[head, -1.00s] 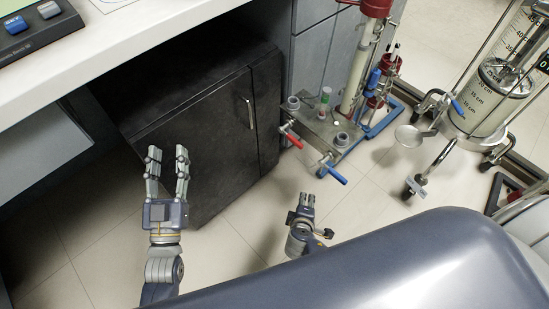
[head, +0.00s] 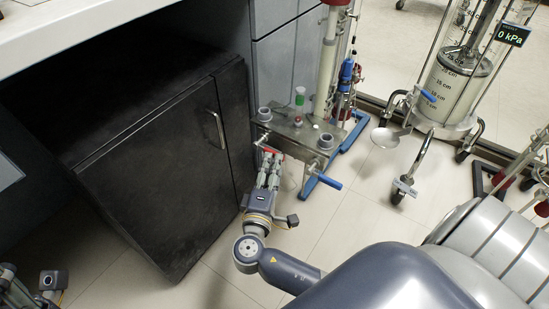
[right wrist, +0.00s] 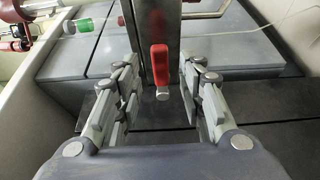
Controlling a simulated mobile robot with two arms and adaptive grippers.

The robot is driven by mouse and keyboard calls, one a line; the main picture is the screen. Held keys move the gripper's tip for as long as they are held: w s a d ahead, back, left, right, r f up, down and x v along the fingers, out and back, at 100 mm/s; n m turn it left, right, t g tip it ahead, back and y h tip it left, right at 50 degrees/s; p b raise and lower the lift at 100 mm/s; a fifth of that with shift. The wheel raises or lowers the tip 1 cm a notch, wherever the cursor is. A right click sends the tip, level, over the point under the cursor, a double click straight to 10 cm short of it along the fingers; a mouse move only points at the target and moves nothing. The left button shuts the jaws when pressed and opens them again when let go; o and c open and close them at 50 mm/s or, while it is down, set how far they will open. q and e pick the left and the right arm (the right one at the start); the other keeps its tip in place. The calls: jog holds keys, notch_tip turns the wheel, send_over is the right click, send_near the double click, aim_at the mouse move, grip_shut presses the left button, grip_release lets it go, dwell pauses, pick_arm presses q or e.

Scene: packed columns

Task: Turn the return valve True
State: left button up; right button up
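Two levers stick out from a metal manifold block (head: 297,135) low on the floor rig, one red and one blue. I cannot tell from the pictures which one is the return valve. My right gripper (head: 273,160) is at the red lever (head: 267,149), and its fingers partly hide it in the head view. In the right wrist view the red lever (right wrist: 160,64) stands between the open fingers, with a gap on both sides. The blue lever (head: 329,182) is free, to the right of the gripper. My left gripper (head: 22,288) is cut off at the lower left edge.
A dark cabinet (head: 165,160) with a metal handle stands close to the left of my right gripper. A glass column (head: 462,75) on a wheeled stand is at the upper right. The tiled floor (head: 350,225) between them is mostly clear.

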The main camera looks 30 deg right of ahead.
aim_at(276, 152)
jog(key=b+x, duration=0.1)
jog(key=x, duration=0.4)
jog(key=shift+w+d, duration=0.1)
grip_shut()
